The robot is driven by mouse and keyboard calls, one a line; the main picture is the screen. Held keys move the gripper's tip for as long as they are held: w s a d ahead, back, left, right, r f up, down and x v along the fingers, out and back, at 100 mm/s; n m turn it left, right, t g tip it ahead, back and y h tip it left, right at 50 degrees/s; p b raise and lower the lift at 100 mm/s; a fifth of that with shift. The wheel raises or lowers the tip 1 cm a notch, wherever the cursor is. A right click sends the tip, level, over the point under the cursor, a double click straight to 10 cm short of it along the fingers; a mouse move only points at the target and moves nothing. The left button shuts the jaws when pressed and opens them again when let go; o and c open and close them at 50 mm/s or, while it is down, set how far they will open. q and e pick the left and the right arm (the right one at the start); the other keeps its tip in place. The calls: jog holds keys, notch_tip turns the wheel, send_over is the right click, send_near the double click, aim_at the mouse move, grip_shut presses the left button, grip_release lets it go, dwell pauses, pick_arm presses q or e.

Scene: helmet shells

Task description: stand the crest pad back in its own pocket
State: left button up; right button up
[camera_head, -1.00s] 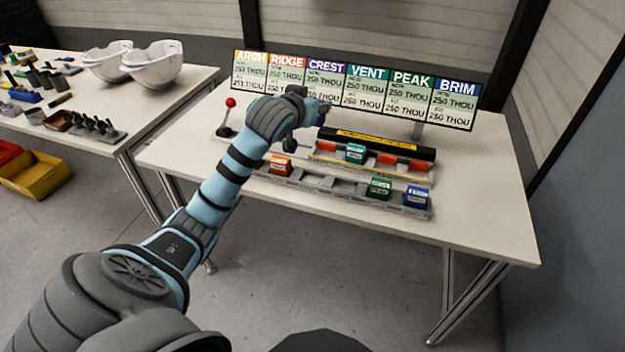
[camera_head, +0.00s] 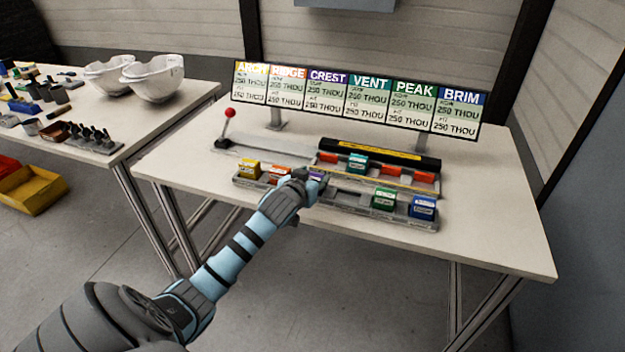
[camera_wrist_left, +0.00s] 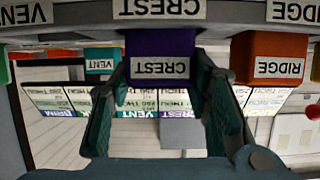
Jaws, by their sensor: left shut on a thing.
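The purple crest pad (camera_wrist_left: 160,50) is upright between the fingers of my left gripper (camera_wrist_left: 162,82), which is shut on it. In the wrist view, the pad lines up with the tray's CREST label (camera_wrist_left: 160,8), beside the orange ridge pad (camera_wrist_left: 270,58). In the head view, my left gripper (camera_head: 308,182) is at the front tray (camera_head: 340,208) and mostly hides the crest pad (camera_head: 316,176). I cannot tell whether the pad rests on the pocket floor. My right gripper is not in view.
The yellow arch pad (camera_head: 248,167), green peak pad (camera_head: 384,198) and blue brim pad (camera_head: 423,207) stand in the tray. The teal vent pad (camera_head: 356,161) is in the black-backed fixture (camera_head: 385,156) behind. A red-knobbed lever (camera_head: 229,113) stands at left.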

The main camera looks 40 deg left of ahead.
pick_arm(q)
jog(key=o, duration=1.1)
jog(key=shift+o, duration=0.2)
